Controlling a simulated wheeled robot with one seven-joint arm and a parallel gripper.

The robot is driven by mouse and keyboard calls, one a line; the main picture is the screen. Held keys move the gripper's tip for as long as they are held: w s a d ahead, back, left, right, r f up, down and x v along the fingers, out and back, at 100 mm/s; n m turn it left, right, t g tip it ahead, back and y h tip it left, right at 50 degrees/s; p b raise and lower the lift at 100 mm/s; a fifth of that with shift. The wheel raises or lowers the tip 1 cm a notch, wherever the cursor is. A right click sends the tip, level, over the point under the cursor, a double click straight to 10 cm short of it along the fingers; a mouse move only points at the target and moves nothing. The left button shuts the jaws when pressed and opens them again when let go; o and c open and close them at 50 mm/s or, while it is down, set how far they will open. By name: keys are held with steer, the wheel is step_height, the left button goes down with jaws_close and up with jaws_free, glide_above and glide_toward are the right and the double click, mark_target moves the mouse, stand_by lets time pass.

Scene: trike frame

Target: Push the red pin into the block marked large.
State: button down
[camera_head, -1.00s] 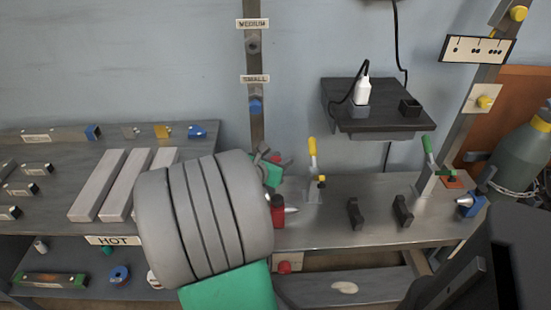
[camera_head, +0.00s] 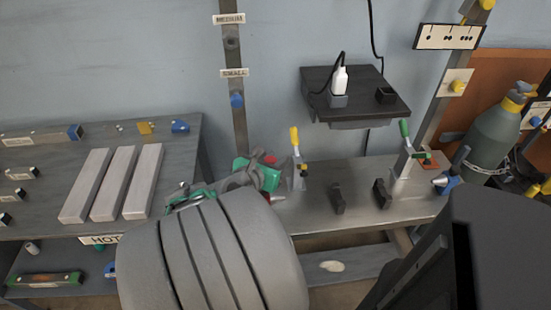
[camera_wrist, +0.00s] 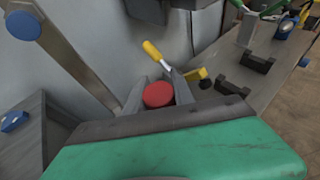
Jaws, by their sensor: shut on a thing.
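My gripper (camera_wrist: 158,92) is shut on the red pin (camera_wrist: 158,97), whose round red head shows between the grey fingers in the wrist view. In the head view, the green gripper body (camera_head: 262,174) is partly hidden behind my grey arm, with a bit of red (camera_head: 269,159) at its top. It is to the right of the upright post (camera_head: 236,125). The post carries plates reading MEDIUM (camera_head: 229,19) and SMALL (camera_head: 234,73), with a blue pin (camera_head: 237,100) below SMALL. No block marked large is readable in either view.
A metal bench (camera_head: 345,195) holds a yellow-handled clamp (camera_head: 297,165), a green-handled clamp (camera_head: 405,155) and black brackets (camera_head: 337,198). A dark wall shelf (camera_head: 352,90) is above it. A grey bottle (camera_head: 492,140) stands at right. Three pale bars (camera_head: 112,185) lie on the left table.

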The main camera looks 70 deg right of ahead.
steer(key=shift+r+p, duration=2.4)
steer(key=shift+p, duration=0.35)
